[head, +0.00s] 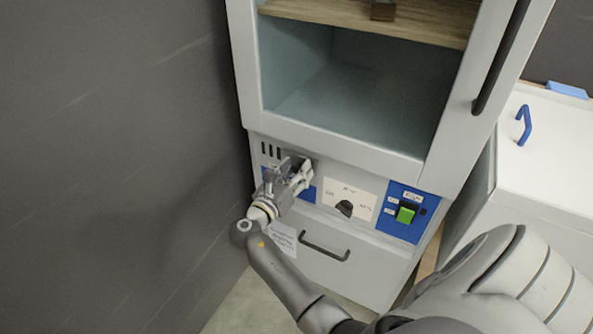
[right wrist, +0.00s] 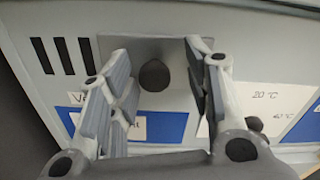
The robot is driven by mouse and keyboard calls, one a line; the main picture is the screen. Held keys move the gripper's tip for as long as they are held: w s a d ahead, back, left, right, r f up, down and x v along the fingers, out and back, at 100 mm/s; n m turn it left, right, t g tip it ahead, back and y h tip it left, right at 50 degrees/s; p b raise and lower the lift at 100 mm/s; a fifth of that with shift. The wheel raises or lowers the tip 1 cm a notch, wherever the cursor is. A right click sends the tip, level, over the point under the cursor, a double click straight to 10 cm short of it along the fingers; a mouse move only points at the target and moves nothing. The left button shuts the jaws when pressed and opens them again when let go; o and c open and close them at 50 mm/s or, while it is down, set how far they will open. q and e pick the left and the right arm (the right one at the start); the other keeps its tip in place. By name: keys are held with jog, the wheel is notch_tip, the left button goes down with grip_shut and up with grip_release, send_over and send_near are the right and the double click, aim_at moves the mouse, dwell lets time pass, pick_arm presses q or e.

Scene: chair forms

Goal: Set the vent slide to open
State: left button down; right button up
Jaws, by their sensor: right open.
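The vent slide shows in the right wrist view as a dark round knob (right wrist: 154,75) on a grey plate (right wrist: 140,48), just right of several dark vertical vent slots (right wrist: 62,56). My right gripper (right wrist: 157,65) is open, with one finger to each side of the knob. I see a gap on both sides, and the knob is not gripped. In the head view my right gripper (head: 300,172) is at the upper left of the cabinet's front panel and hides most of the slide. The vent slots (head: 270,150) show beside it. My left gripper is not in view.
Right of the slide are a dial (head: 345,208) on a white plate and a green switch (head: 405,215) on a blue plate. A drawer handle (head: 324,245) is below. The open cabinet compartment (head: 350,85) is above. A dark wall (head: 120,150) stands close on the left.

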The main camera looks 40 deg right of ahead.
jog(key=v, duration=0.7)
jog(key=shift+f, duration=0.15)
